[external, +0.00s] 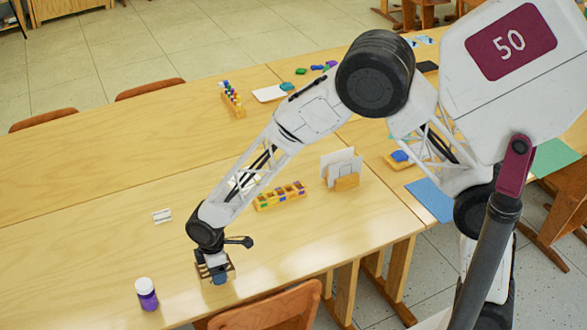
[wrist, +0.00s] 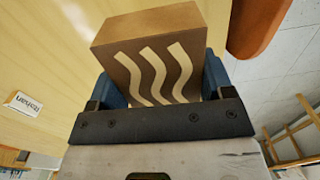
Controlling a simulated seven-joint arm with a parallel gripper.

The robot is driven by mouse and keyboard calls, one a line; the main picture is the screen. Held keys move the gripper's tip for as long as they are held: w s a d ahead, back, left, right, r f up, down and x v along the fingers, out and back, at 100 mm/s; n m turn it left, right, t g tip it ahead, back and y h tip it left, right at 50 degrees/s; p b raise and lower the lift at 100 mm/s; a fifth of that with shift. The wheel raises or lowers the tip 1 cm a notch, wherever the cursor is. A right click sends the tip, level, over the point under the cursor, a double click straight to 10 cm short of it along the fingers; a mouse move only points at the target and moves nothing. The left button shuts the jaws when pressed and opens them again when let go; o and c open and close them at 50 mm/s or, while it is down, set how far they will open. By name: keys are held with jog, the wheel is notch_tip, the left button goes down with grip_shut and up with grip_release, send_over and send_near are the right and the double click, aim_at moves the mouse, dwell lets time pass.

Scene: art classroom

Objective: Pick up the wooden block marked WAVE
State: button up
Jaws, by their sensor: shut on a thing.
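The wooden block marked WAVE shows in the wrist view as a brown block (wrist: 150,62) with three wavy cream lines on its face. My gripper (wrist: 160,84) is shut on it, with a blue pad against each side. In the external view my gripper (external: 217,276) is low over the near part of the table, close to its front edge. The block (external: 231,269) is mostly hidden behind the fingers there. I cannot tell whether its underside touches the table.
A purple jar with a white lid (external: 147,294) stands left of my gripper. A name card (external: 162,215) lies farther back. A tray of colored blocks (external: 279,196) and a card holder (external: 342,169) are to the right. A chair (external: 265,308) is at the front edge.

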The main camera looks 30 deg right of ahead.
jog(key=s+d, duration=0.4)
jog(key=s+d+r, duration=0.1)
jog(key=s+d, duration=0.1)
jog(key=s, duration=0.1)
jog(key=shift+d, duration=0.25)
